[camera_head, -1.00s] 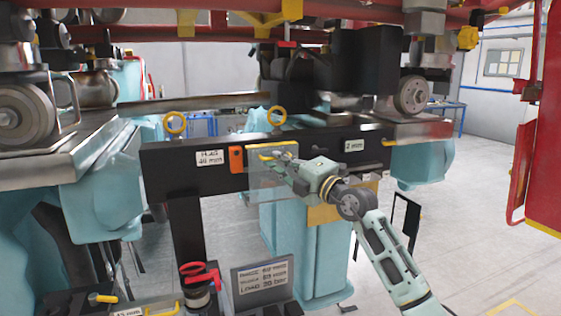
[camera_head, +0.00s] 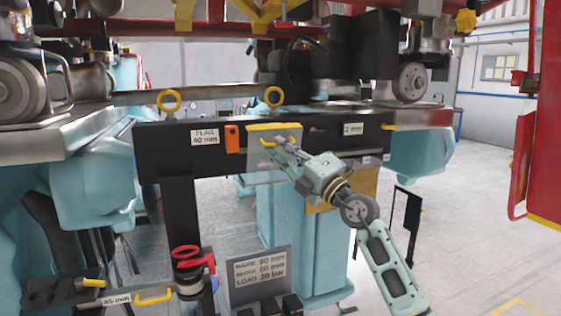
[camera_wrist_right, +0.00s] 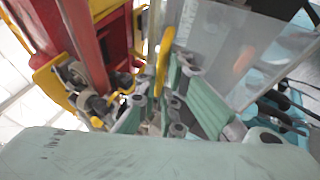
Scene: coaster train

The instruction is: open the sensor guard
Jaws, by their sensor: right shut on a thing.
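The sensor guard (camera_head: 258,172) is a clear panel on the front of the black beam, with a yellow strip (camera_head: 272,128) along its top. My right gripper (camera_head: 275,144) is at the upper part of the panel, shut on its yellow handle. In the right wrist view the yellow handle (camera_wrist_right: 162,62) stands between the green fingers (camera_wrist_right: 170,95), beside the clear panel (camera_wrist_right: 225,45). The fingers hide part of the handle, and whatever lies behind the panel is unclear. My left gripper is not in view.
The black beam (camera_head: 165,150) carries two yellow rings (camera_head: 169,100) and an orange block (camera_head: 232,138). Below stand a red-handled part (camera_head: 193,258) and a grey sign (camera_head: 260,275). A red frame (camera_head: 535,170) is at far right. Floor is open at right.

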